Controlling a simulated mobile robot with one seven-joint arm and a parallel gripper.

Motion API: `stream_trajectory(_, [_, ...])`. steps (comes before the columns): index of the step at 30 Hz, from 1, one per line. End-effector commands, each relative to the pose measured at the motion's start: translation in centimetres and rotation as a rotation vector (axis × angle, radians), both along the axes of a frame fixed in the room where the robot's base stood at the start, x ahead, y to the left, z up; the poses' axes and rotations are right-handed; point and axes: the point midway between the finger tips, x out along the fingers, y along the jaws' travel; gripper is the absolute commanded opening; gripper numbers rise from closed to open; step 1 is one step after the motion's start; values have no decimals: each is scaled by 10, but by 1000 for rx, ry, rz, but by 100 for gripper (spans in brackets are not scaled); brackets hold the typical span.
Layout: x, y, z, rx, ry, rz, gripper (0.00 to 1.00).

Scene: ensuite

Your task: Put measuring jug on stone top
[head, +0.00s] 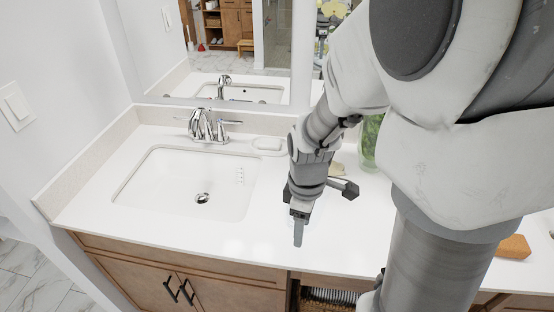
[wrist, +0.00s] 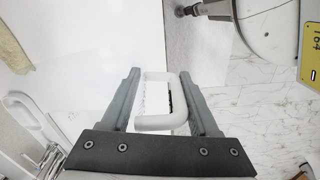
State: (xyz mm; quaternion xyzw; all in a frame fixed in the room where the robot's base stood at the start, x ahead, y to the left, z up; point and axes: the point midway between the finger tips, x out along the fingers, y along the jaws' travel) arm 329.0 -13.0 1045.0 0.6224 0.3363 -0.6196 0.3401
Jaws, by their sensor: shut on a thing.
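The measuring jug (wrist: 155,98) shows in the wrist view as a pale, whitish body with a white loop handle, between my gripper's two fingers. My gripper (wrist: 160,78) is shut on the jug, with the handle nearest the wrist camera. In the head view my gripper (head: 298,236) points down over the front part of the white stone top (head: 235,235), right of the sink. The jug is hardly visible there against the white surface. I cannot tell whether its base touches the top. The stone top also fills the left of the wrist view (wrist: 85,70).
The sink (head: 185,182) with a chrome faucet (head: 208,125) lies to the left. A white dish (head: 268,144) sits behind it. A green plant in glass (head: 371,143) stands behind my arm. An orange-brown block (head: 514,246) lies at the right. The counter's front edge is close.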

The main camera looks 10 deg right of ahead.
Motion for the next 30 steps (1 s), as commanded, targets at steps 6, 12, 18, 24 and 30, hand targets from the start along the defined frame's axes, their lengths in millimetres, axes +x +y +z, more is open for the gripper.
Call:
stream_trajectory(6, [35,8,-23,-2,4,1,0])
stream_trajectory(12, [68,16,-42,-2,2,0,0])
stream_trajectory(18, [92,22,-57,-1,2,0,0])
stream_trajectory(24, [100,24,-64,0,1,-1,0])
stream_trajectory(30, [99,24,-89,-2,5,-2,0])
